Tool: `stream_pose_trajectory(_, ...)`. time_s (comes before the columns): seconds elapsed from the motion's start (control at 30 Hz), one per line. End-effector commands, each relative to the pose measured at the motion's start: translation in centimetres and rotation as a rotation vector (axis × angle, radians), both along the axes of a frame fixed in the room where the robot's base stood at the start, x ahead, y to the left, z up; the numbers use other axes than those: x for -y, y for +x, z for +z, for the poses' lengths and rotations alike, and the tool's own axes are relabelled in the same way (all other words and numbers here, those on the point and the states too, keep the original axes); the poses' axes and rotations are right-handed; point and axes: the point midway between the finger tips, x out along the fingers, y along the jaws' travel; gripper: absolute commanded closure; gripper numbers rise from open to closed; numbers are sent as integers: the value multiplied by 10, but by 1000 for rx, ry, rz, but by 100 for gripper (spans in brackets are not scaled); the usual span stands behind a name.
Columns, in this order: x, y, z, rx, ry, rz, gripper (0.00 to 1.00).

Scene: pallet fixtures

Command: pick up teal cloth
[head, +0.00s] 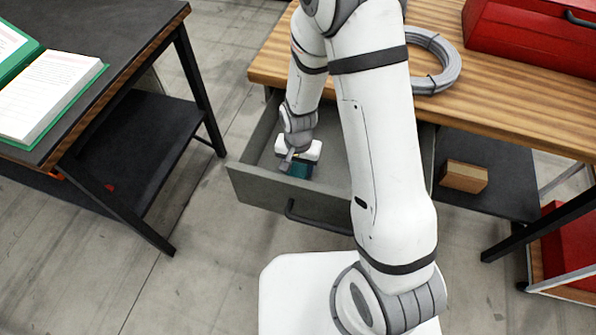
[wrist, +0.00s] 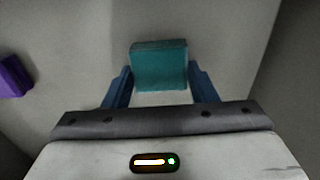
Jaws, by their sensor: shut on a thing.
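The teal cloth (wrist: 159,65) is a folded, block-like piece between the two blue fingers of my gripper (wrist: 159,88) in the wrist view. The fingers are shut on its sides. In the head view the cloth (head: 299,170) shows as a small teal patch just below my gripper (head: 292,160), inside the open grey drawer (head: 262,190). I cannot tell whether the cloth touches the drawer floor.
A purple object (wrist: 14,77) lies in the drawer at the left of the wrist view. The drawer hangs under a wooden workbench (head: 490,75) with a grey cable coil (head: 448,72) and a red toolbox (head: 530,38). A dark table (head: 100,50) with an open book (head: 45,95) stands left.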

Motion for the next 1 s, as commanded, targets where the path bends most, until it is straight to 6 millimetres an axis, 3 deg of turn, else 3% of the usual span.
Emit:
stream_pose_trajectory(0.37, 1, 1, 5, 1, 1, -1, 70)
stream_pose_trajectory(0.8, 0, 1, 81, 5, 2, -1, 70)
stream_pose_trajectory(1.0, 1, 1, 98, 1, 1, -1, 70)
